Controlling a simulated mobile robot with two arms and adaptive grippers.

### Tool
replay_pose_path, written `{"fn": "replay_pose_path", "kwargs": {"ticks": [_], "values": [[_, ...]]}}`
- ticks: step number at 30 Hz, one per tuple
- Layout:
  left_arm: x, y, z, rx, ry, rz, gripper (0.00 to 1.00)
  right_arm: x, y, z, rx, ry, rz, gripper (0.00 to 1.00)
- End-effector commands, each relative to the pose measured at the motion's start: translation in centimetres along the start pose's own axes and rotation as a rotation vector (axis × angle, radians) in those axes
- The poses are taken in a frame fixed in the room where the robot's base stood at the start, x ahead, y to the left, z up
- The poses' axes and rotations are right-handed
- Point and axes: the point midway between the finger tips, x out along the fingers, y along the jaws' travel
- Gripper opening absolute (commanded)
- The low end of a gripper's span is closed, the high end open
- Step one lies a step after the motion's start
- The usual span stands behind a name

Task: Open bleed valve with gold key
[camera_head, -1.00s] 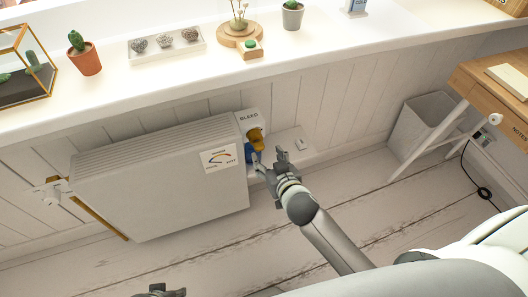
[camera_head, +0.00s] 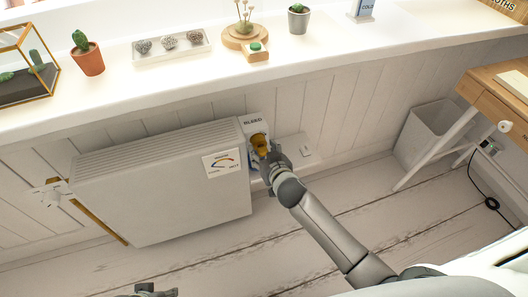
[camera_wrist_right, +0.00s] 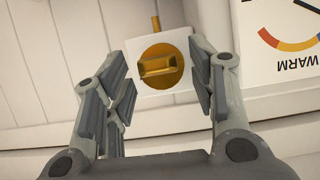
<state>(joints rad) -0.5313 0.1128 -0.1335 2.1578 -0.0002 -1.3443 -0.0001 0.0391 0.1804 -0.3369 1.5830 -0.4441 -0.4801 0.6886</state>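The gold key (camera_head: 261,143) sits at the bleed valve (camera_head: 254,124), a white block marked BLEED at the right end of the radiator (camera_head: 165,185). In the right wrist view the key (camera_wrist_right: 160,67) is a gold disc with a raised bar across it, on a white square plate. My right gripper (camera_head: 268,156) is at the key. Its fingers (camera_wrist_right: 161,82) are open, one on each side of the key, with a visible gap on both sides. My left gripper (camera_head: 150,291) is cut off at the bottom edge, and its fingers are unclear.
A white shelf (camera_head: 200,75) with plants and stones runs above. A waste bin (camera_head: 428,130) and a wooden desk (camera_head: 490,95) stand at the right. The floor in front is mostly clear.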

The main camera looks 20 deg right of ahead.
Motion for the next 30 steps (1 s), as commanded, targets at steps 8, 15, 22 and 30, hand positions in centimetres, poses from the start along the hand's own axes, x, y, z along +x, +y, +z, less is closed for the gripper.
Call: {"fn": "replay_pose_path", "kwargs": {"ticks": [8, 15, 22, 30], "values": [[0.0, 0.0, 0.0, 0.0, 0.001, 0.0, 0.54, 0.0, 0.0, 0.0, 0.0, 0.0, 0.0, 0.12], [0.0, 0.0, 0.0, 0.0, 0.001, 0.0, 0.54, 0.0, 0.0, 0.0, -0.002, 0.0, 0.001, 0.07], [-0.1, 0.0, 0.1, 0.0, -0.006, 0.0, 0.54, 0.0, -0.2, 0.1, -0.13, 0.0, 0.055, 0.07], [-1.9, 0.0, -0.3, -0.002, 0.011, 0.0, 0.54, 0.0, -0.2, 0.2, -0.233, -0.001, 0.097, 0.07]]}}
